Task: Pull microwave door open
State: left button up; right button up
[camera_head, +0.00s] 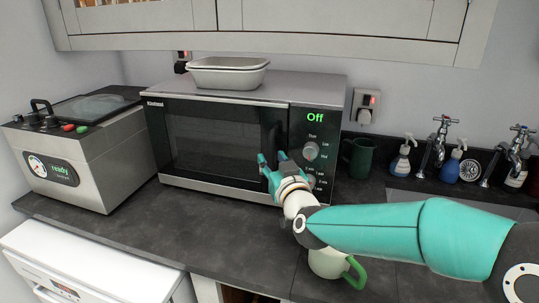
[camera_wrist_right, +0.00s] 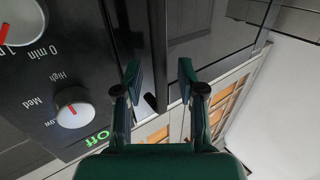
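The microwave (camera_head: 230,88) stands on the counter, silver with a dark glass door (camera_head: 210,140) that looks shut. Its control panel (camera_head: 316,150) is at the right and reads Off. In the right wrist view a dark bar-shaped handle (camera_wrist_right: 157,55) runs down the door's edge beside the panel. My right gripper (camera_head: 271,163) is in front of the lower door, near the panel. In the wrist view its two fingers (camera_wrist_right: 160,80) are apart, with the handle between them in the picture; I cannot tell if either touches it. My left gripper is out of view.
White dishes (camera_head: 228,74) sit on the microwave. A grey appliance (camera_head: 85,150) stands at its left.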

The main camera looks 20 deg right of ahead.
jog(key=shift+w, duration=0.9)
grip_shut()
